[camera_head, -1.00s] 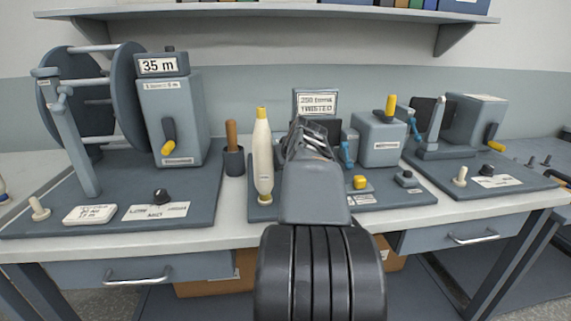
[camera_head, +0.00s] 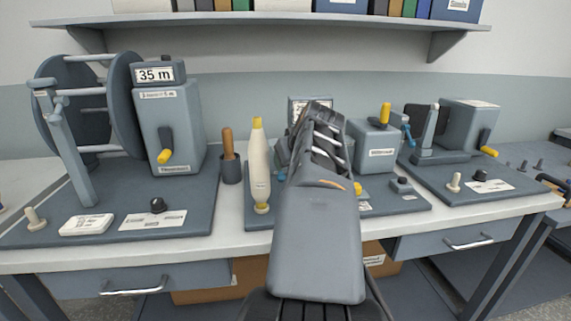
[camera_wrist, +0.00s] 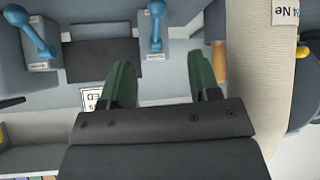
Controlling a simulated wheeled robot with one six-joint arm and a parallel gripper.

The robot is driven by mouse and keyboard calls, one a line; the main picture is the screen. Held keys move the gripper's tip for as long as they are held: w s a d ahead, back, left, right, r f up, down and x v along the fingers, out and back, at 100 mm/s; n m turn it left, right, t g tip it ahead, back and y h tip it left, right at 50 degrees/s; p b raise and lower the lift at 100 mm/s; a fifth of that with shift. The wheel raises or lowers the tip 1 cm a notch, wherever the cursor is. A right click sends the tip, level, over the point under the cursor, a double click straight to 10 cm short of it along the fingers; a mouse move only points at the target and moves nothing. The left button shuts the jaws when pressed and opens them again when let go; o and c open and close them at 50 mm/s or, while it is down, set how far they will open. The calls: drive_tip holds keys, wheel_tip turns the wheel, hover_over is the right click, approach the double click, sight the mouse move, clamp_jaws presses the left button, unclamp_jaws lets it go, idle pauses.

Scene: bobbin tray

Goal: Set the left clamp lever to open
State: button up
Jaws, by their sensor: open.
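Two blue clamp levers show in the wrist view, either side of a dark plate. One lever (camera_wrist: 156,25) is nearer the cream yarn cone and stands nearly straight in the picture; the other (camera_wrist: 36,40) slants. The wrist view looks turned over, so the lever nearer the cone seems to be the left one. My gripper (camera_wrist: 163,85) is open and empty, its green fingers apart from both levers. In the head view my gripper (camera_head: 322,135) is over the middle station and hides most of the clamps. The small labels by the levers are unreadable.
The cream yarn cone (camera_head: 257,170) stands close left of my arm, and a wooden-handled tool in a dark cup (camera_head: 231,168) beside it. A grey box with a yellow knob (camera_head: 375,148) is to the right. The reel machine (camera_head: 170,125) stands at left, a shelf (camera_head: 270,22) above.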

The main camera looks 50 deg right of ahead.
drive_tip(key=shift+v, duration=2.05)
drive_tip(key=shift+a, duration=0.1)
